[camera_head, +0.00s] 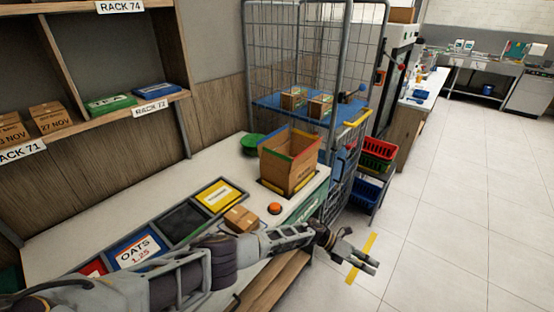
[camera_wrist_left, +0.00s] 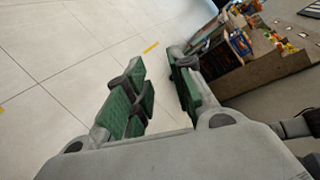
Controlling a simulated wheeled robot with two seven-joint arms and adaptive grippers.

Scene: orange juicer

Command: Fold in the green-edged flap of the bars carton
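The open cardboard carton (camera_head: 286,170) stands upright at the right end of the white counter. Its top flaps stand up, with coloured edges; green and red edging shows along the rim. Small lettering on its side is too small to read. My left gripper (camera_head: 362,262) reaches past the counter's right end, over the floor, below and to the right of the carton and well apart from it. In the left wrist view, my left gripper (camera_wrist_left: 157,65) has its green-padded fingers spread, with only floor between them. My right gripper is not in view.
A small closed box (camera_head: 240,218) and an orange-red button (camera_head: 274,208) sit in front of the carton. A wire cage trolley (camera_head: 312,40) stands behind, holding small boxes on a blue shelf. Red and green baskets (camera_head: 376,155) stand at its right. The floor at right is clear.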

